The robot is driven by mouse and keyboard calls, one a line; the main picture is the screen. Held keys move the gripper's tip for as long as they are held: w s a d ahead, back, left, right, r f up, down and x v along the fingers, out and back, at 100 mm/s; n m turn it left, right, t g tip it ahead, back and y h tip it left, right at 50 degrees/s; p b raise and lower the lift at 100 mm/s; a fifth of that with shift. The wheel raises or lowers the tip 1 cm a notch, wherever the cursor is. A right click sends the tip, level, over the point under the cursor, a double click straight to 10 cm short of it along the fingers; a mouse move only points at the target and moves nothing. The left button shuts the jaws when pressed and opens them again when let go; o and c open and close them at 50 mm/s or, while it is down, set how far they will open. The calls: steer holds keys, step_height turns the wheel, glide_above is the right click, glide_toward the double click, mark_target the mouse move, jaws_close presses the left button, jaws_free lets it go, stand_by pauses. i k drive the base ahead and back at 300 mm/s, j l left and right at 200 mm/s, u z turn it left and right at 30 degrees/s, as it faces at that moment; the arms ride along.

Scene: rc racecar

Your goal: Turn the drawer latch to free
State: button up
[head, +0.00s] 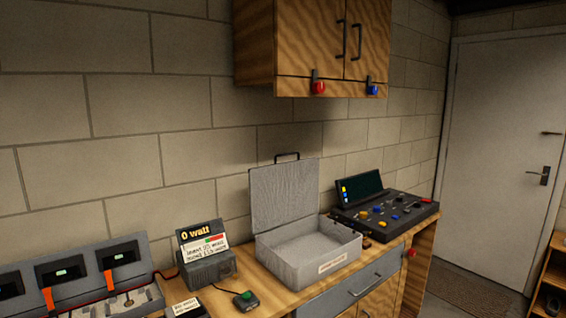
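A grey drawer front (345,293) with a dark bar handle (366,285) is in the wooden bench, below the open metal case. It looks shut. My gripper is not in view.
An open grey metal case (325,270) and a black control console (384,214) stand on the bench (262,283). A wall cabinet (310,45) above has a red knob (318,87) and a blue knob (373,89).

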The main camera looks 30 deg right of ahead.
mark_target(412, 252)
steer(key=z, duration=1.45)
steer(key=i+l+z, duration=0.2)
steer(key=i+z, duration=0.15)
steer(key=i, duration=0.7)
steer(key=i+z, duration=0.3)
steer(key=i, duration=0.75)
